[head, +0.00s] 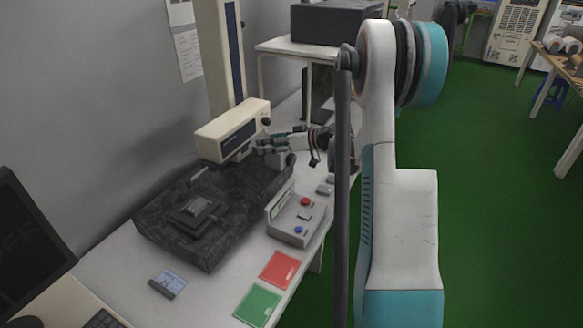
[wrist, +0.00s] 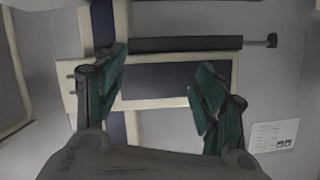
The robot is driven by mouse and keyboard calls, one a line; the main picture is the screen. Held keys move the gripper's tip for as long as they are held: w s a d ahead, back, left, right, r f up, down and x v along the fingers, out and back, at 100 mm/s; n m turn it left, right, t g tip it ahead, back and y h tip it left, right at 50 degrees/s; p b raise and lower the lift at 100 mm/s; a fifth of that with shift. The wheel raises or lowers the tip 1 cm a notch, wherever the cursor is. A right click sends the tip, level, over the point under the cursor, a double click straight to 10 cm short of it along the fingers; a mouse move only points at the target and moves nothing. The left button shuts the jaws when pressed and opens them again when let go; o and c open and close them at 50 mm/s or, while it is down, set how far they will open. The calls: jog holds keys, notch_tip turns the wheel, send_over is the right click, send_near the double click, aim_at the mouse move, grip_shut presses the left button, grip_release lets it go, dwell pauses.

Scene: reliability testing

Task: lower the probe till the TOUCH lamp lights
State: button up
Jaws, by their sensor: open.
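The measuring machine's cream head unit (head: 232,132) sits on a tall column (head: 220,55), above the rear of a black stone plate (head: 155,222). A dark knob (head: 267,121) is on its right end. I cannot make out the probe tip or a lamp marked TOUCH. My gripper (head: 266,146) is at the head unit's lower right in the head view; I cannot tell if it touches. In the wrist view my gripper (wrist: 163,68) is open, with the dark panel (wrist: 165,82) of a cream unit behind its fingers. Nothing is held.
A stepped dark block (head: 196,212) lies on the plate. A grey control box (head: 294,220) with red and blue buttons stands right of it. Red (head: 280,269) and green (head: 257,305) cards and a small device (head: 168,284) lie in front. A monitor (head: 32,245) is at left.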

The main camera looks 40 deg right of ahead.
jog(key=s+d+f+n+t+b, duration=0.1)
jog(key=s+d+f+t+b, duration=0.2)
jog(key=d+f, duration=0.75)
jog(key=n+t+b, duration=0.1)
jog(key=b, duration=0.1)
send_near(294, 160)
jog(key=b+x, duration=0.3)
jog(key=x, duration=0.6)
jog(key=shift+a+b, duration=0.1)
jog(key=shift+b, duration=0.2)
jog(key=c, duration=1.1)
